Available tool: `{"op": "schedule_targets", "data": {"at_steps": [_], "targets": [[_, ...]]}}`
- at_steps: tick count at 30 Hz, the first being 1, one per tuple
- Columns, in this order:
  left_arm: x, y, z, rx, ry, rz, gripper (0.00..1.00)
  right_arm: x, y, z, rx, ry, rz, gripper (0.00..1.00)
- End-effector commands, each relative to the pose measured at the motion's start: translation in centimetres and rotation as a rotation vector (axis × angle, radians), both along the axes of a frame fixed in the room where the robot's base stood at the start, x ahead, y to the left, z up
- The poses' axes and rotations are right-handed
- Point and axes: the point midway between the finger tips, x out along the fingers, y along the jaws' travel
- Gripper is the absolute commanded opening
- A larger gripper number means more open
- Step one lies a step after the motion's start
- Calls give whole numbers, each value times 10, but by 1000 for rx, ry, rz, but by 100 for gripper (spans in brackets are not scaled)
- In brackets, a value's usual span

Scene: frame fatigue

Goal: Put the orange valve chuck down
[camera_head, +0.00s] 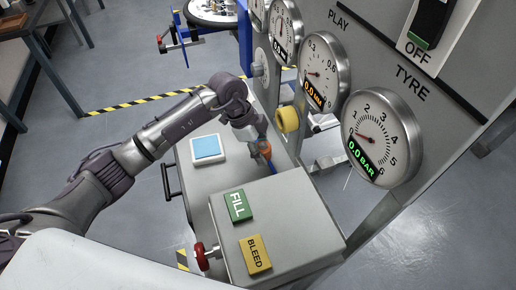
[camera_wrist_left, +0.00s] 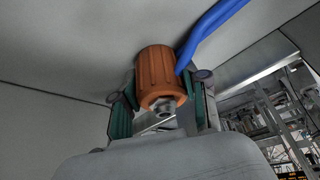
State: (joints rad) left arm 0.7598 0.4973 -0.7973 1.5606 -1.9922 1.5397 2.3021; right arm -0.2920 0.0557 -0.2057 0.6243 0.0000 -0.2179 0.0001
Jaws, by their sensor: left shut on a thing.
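The orange valve chuck (camera_wrist_left: 157,75) is a ribbed cylinder with a metal nut at its near end. In the left wrist view it sits between the two green-padded fingers of my left gripper (camera_wrist_left: 160,100), which is shut on it. In the head view my left gripper (camera_head: 262,146) is at the back of the grey bench, behind the box with the buttons, and a bit of the orange chuck (camera_head: 266,152) shows there. The fingers are partly hidden by the wrist. I cannot tell whether the chuck touches a surface. My right gripper is not in view.
The grey box bears a green FILL button (camera_head: 238,206) and a yellow BLEED button (camera_head: 255,254). A blue-topped switch (camera_head: 207,148) sits left of my gripper. A gauge panel (camera_head: 400,78) rises at the right.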

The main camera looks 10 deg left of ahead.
Motion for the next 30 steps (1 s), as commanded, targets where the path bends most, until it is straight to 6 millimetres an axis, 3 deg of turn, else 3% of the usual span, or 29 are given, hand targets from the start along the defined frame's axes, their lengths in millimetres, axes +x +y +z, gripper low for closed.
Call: {"op": "schedule_targets", "data": {"at_steps": [6,7,11,23,30], "targets": [[0,0,-3,0,1,0,3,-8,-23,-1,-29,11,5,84],[0,0,-4,0,1,0,46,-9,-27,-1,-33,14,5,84],[0,0,-3,0,1,0,67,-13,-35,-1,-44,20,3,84],[1,1,3,-1,-1,-1,69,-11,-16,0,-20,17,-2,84],[1,18,40,0,-5,1,69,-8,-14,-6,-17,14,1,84]]}}
